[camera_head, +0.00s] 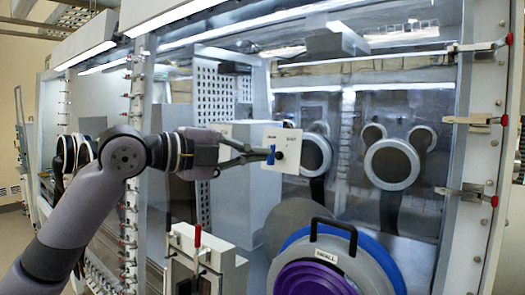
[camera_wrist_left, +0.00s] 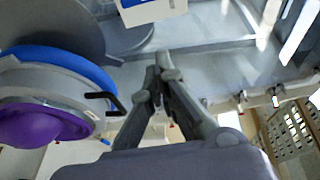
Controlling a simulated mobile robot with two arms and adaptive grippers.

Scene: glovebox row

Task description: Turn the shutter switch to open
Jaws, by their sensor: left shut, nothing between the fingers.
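The shutter switch is a small white plate (camera_head: 290,160) on the glovebox front. Small dark labels on the plate are too small to read with certainty. My left gripper (camera_head: 265,153) comes in from the left and is shut and empty, its tips right beside the blue lever. I cannot tell whether they touch it. In the left wrist view the closed fingers (camera_wrist_left: 162,68) point toward the plate (camera_wrist_left: 150,12), which is cut off at the top edge.
A purple disc (camera_head: 312,280) with grey and blue rims and a black handle (camera_head: 333,240) stands below the plate. A box with a red-tipped lever (camera_head: 197,238) is below my arm. Glove ports (camera_head: 391,164) show behind the glass. Red-tipped clamps (camera_head: 485,119) line the right frame.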

